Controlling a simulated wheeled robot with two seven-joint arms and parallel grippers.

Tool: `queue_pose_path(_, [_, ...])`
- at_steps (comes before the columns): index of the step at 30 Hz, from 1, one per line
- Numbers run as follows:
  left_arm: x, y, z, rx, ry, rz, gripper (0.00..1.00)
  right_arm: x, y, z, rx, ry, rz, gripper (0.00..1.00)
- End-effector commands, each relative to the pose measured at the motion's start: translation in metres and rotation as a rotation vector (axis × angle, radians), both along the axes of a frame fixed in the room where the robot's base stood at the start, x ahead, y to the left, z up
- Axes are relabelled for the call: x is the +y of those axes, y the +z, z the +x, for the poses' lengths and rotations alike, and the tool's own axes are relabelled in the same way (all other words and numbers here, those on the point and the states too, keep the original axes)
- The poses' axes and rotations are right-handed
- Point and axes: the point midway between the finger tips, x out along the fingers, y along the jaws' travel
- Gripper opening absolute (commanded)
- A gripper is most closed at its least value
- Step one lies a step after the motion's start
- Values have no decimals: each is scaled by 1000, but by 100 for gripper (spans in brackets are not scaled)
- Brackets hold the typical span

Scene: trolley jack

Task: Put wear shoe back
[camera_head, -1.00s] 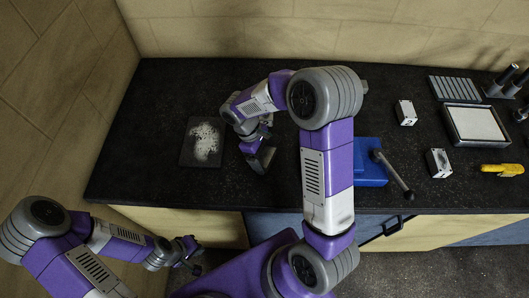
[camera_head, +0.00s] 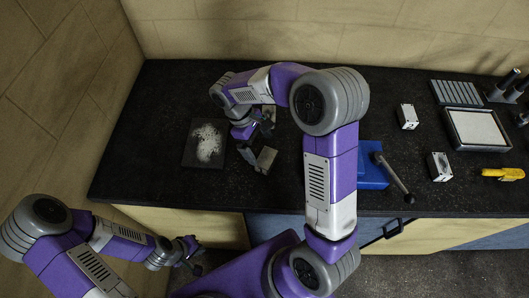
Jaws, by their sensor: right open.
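A small grey metal piece, which may be the wear shoe (camera_head: 267,158), lies on the dark bench top in the head view, right of a dark plate with a white speckled patch (camera_head: 207,144). A smaller dark part lies just left of the metal piece; I cannot tell if the two are one object. My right gripper (camera_head: 263,124) is open, just above the metal piece in the picture, and appears apart from it. My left gripper (camera_head: 193,257) hangs low in front of the bench, away from the parts; its jaws are too small to read.
A blue vise-like block (camera_head: 371,168) with a lever stands right of my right arm. Two pale metal blocks (camera_head: 407,116) (camera_head: 439,166), a framed white pad (camera_head: 478,129), a grooved plate (camera_head: 455,92) and a yellow-handled tool (camera_head: 503,174) lie further right. The bench's back left is clear.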

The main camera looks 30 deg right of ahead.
Motion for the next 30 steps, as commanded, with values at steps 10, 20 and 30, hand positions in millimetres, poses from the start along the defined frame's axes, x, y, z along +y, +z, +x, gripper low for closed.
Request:
queue_pose_path(10, [0, 6, 0, 0, 0, 0, 0, 11, 45, 15, 0, 0, 0, 100])
queue_pose_path(20, [0, 6, 0, 0, 0, 0, 0, 12, 47, 16, 1, 0, 0, 100])
queue_pose_path(30, [0, 6, 0, 0, 0, 0, 0, 11, 47, 15, 1, 0, 0, 100])
